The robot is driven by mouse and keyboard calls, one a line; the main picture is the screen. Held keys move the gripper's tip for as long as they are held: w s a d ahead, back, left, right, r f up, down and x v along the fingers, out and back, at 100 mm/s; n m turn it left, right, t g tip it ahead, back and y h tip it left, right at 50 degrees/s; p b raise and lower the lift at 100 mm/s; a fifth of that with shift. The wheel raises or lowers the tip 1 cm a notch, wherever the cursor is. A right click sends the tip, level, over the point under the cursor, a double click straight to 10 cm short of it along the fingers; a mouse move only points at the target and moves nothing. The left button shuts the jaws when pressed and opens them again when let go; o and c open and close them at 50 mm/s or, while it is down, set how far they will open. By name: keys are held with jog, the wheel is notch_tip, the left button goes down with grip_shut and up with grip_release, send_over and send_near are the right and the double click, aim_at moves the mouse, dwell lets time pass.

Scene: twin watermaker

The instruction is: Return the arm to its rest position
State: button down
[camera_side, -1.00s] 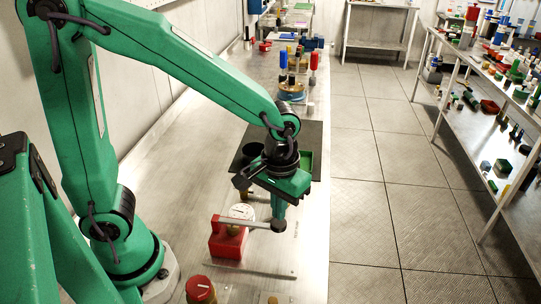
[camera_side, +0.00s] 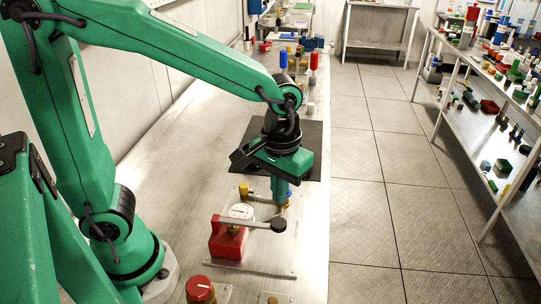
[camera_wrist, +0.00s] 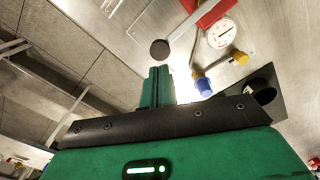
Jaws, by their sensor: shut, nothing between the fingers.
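My green arm reaches over the metal bench from the left in the side view. My gripper (camera_side: 280,203) points down, with its fingers together and nothing between them. It is behind and above the round dark knob (camera_side: 279,225) of a lever on the red gauge unit (camera_side: 228,241). In the wrist view the closed fingers (camera_wrist: 158,72) show at centre, and the dark knob (camera_wrist: 160,50) appears just past their tips. I cannot tell the exact gap between them.
A blue-capped fitting (camera_wrist: 203,86) and yellow fitting (camera_side: 244,190) are close by. A dark mat (camera_side: 313,140) lies behind. A red round cap (camera_side: 199,289) stands in front. The floor aisle (camera_side: 390,200) is clear.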

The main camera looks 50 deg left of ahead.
jog(key=shift+r, duration=0.65)
jog(key=s+a+r+m+t, duration=0.1)
jog(key=s+a+r+t, duration=0.1)
jog(key=a, duration=0.3)
jog(key=s+a+r+m+t, duration=0.2)
jog(key=s+a+r+t, duration=0.1)
jog(key=s+a+r, duration=0.1)
jog(key=shift+s+a+t, duration=0.3)
jog(key=shift+s+a, duration=0.2)
jog(key=shift+a, duration=0.65)
dwell(3.0)
